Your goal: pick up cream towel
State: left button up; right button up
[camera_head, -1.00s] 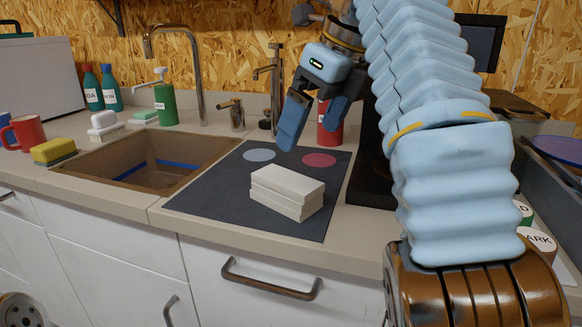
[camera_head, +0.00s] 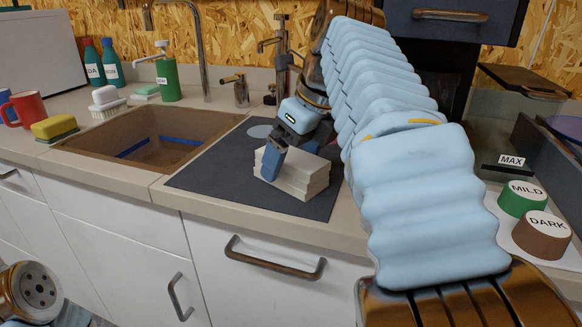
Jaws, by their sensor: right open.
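The cream towel (camera_head: 304,181) is a folded, stacked block lying on the dark mat (camera_head: 212,178) beside the sink. My right gripper (camera_head: 287,160) is at the towel, with its blue fingers parted. One finger hangs over the towel's near left side and hides part of it. The other finger is partly hidden behind the gripper body, near the towel's back edge. I cannot tell whether either finger touches the towel. My left gripper is out of view; only part of my left arm shows at the bottom left.
The sink basin (camera_head: 150,146) lies left of the mat. A yellow sponge (camera_head: 54,127), a red mug (camera_head: 25,109) and a green dispenser (camera_head: 168,80) stand around it. At the right are a green MILD canister (camera_head: 522,199) and a brown DARK canister (camera_head: 541,236).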

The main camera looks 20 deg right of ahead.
jog(key=shift+x, duration=0.95)
jog(key=shift+c, duration=0.5)
jog(key=c, duration=1.1)
jog(key=shift+o, duration=0.2)
jog(key=shift+r, duration=0.55)
jog(key=s+a+r, duration=0.8)
jog(key=s+r, duration=0.3)
jog(key=r, duration=0.1)
jog(key=shift+a, duration=0.15)
